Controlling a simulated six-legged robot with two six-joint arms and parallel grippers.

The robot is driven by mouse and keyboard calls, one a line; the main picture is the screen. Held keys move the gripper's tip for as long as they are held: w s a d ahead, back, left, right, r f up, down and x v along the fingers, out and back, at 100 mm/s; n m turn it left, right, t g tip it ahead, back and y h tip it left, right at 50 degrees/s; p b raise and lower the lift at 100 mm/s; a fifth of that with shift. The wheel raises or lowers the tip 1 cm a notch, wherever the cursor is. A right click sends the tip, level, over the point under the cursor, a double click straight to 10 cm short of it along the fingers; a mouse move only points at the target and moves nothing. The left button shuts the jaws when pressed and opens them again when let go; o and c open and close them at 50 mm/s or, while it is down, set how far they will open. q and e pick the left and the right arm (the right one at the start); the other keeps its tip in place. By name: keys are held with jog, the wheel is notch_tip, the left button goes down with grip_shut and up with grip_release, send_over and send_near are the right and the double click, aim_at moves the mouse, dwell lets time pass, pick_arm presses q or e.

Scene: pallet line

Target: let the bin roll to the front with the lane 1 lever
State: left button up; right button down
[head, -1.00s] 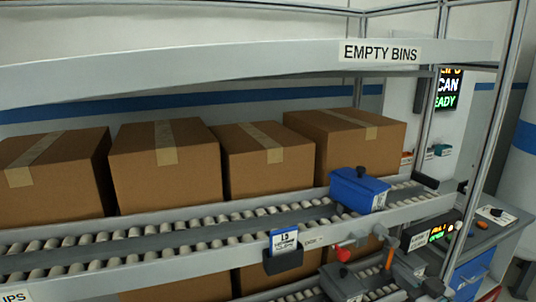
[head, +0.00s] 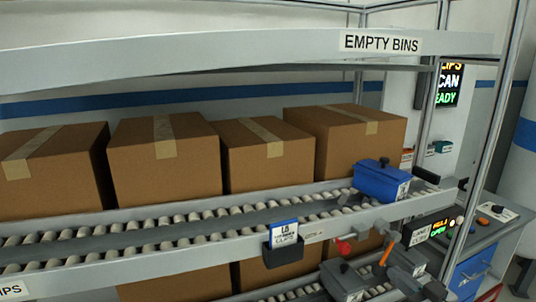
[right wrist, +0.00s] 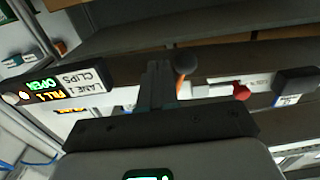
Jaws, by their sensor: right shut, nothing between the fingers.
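A blue bin (head: 382,180) with a white label sits on the upper roller lane (head: 230,232), near its right end. The lane 1 sign (right wrist: 84,83) stands next to a display (right wrist: 42,90) reading OPEN. My left gripper is not in view.
A red knob (head: 343,247) and a card holder (head: 284,244) sit along the front rail. A grey bin (head: 345,281) is on the lower lane. Cardboard boxes (head: 165,165) stand behind the upper lane. A rack post (head: 484,130) rises on the right.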

jog(key=d+v, duration=0.1)
jog(key=v, duration=0.5)
dwell(0.3)
jog(key=a+f+m+g, duration=0.4)
jog(key=a+f+g, duration=0.2)
jog(key=a+f, duration=1.35)
jog(key=s+f+m+g+h, duration=0.1)
jog(key=s+f+g, duration=0.4)
jog(key=s+f, duration=0.4)
jog(key=s+f+m+g+h, duration=0.1)
jog(key=s+f+g, duration=0.4)
jog(key=s, duration=0.8)
notch_tip(320, 180, down, 4)
jog(key=shift+s+a+r+h, duration=0.1)
jog(key=shift+s+a+h, duration=0.15)
jog(key=shift+a+h, duration=0.2)
